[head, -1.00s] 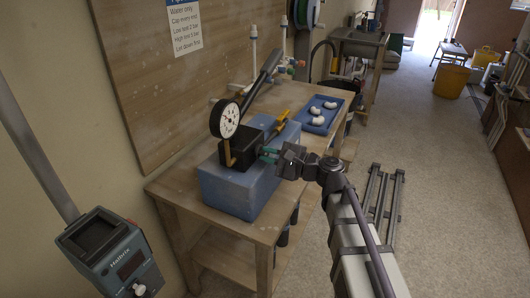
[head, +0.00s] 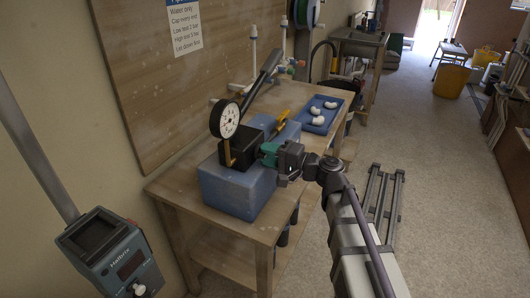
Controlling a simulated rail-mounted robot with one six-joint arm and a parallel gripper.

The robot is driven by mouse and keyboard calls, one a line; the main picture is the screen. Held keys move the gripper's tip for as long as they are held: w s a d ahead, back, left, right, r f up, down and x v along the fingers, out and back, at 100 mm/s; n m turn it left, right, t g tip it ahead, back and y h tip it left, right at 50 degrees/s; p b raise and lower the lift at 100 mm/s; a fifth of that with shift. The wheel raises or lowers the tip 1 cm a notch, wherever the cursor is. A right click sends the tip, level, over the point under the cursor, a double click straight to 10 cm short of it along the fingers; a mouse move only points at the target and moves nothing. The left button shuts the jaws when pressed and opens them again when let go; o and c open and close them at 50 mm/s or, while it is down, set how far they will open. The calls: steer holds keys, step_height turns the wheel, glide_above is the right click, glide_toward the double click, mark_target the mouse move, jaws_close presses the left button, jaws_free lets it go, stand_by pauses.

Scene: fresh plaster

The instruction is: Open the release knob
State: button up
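The test pump sits on the wooden bench: a blue tank (head: 226,190) with a black block (head: 238,148) on top, a round white gauge (head: 225,119) and a long dark lever (head: 262,80). My gripper (head: 267,153), with teal fingers, reaches in from the right. Its fingertips are at the right side of the black block. The release knob cannot be made out; the fingers seem to cover its place. I cannot tell whether the fingers are closed on it.
A blue tray (head: 321,115) with several white fittings lies farther back on the bench (head: 176,187). A yellow-handled tool (head: 277,123) lies behind the block. A grey device (head: 113,253) stands at the lower left. The floor at right is mostly clear, with a dark rack (head: 380,205).

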steer(key=shift+o, duration=0.6)
steer(key=v, duration=1.2)
steer(key=s+d+f+n+g+h+p, duration=0.35)
steer(key=s+f+g+h, duration=0.2)
steer(key=f+h, duration=0.3)
steer(key=s+d+r+g+h+p, duration=0.1)
steer(key=s+d+r+h+p, duration=0.1)
steer(key=s+d+h+p, duration=0.3)
steer(key=s+h+p, duration=0.1)
steer(key=h+p, duration=0.2)
steer(key=shift+d+r+n, duration=0.35)
steer(key=shift+d, duration=0.05)
